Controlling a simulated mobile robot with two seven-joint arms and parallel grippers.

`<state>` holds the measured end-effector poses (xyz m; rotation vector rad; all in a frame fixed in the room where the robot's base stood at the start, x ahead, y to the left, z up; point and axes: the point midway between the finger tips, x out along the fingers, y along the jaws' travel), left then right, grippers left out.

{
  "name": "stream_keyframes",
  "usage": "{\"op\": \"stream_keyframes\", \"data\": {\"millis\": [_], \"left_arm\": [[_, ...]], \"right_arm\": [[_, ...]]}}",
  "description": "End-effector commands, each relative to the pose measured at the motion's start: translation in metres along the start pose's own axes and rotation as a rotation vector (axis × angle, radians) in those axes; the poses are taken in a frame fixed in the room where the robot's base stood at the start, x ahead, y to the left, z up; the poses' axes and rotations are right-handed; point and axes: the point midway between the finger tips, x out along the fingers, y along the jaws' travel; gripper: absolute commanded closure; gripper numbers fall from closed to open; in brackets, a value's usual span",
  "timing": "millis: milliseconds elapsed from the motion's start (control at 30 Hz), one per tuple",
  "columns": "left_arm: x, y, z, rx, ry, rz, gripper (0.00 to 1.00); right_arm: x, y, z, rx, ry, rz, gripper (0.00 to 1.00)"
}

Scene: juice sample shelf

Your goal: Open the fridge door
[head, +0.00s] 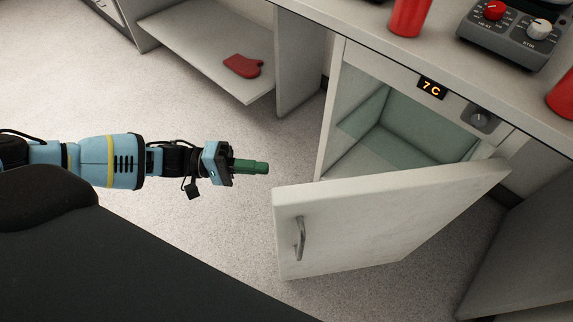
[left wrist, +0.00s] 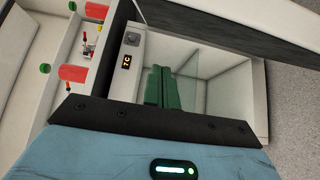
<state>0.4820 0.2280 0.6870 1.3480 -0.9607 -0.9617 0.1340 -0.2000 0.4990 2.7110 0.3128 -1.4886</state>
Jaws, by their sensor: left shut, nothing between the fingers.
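The white fridge door (head: 385,220) stands wide open, swung out from the fridge under the counter. Its metal handle (head: 299,239) is on the outer face near the free edge. The pale green fridge interior (head: 385,135) is exposed and looks empty in the part I see. My left gripper (head: 266,167) is shut and empty, with green fingers, left of the door and apart from it. In the left wrist view its fingers (left wrist: 162,88) show in front of the open fridge interior (left wrist: 210,85). My right gripper is not in view.
A temperature display (head: 432,89) reads 7 C beside a dial (head: 481,118). Red containers (head: 407,16) and a grey heat/stir device (head: 515,30) stand on the counter above. A red mitt (head: 243,66) lies on a low shelf. The floor (head: 190,235) around my left gripper is clear.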

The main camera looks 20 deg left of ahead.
Motion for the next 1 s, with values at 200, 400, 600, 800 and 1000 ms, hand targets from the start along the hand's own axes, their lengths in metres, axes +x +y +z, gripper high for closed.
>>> {"op": "stream_keyframes", "data": {"millis": [200,400,600,800,1000], "left_arm": [[0.034,0.001,0.001,0.000,-0.004,0.005,1.00],[0.072,0.001,0.001,0.001,-0.004,0.004,1.00],[0.098,0.000,0.011,-0.003,-0.002,0.001,1.00],[0.103,0.001,0.033,-0.001,-0.002,0.001,1.00],[0.105,0.001,0.039,0.000,-0.001,0.001,1.00]], "right_arm": [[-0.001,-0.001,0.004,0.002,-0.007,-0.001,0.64],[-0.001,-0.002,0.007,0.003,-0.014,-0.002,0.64],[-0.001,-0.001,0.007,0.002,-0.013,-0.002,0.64],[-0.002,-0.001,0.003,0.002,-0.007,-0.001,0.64],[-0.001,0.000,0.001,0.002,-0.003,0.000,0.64]]}}
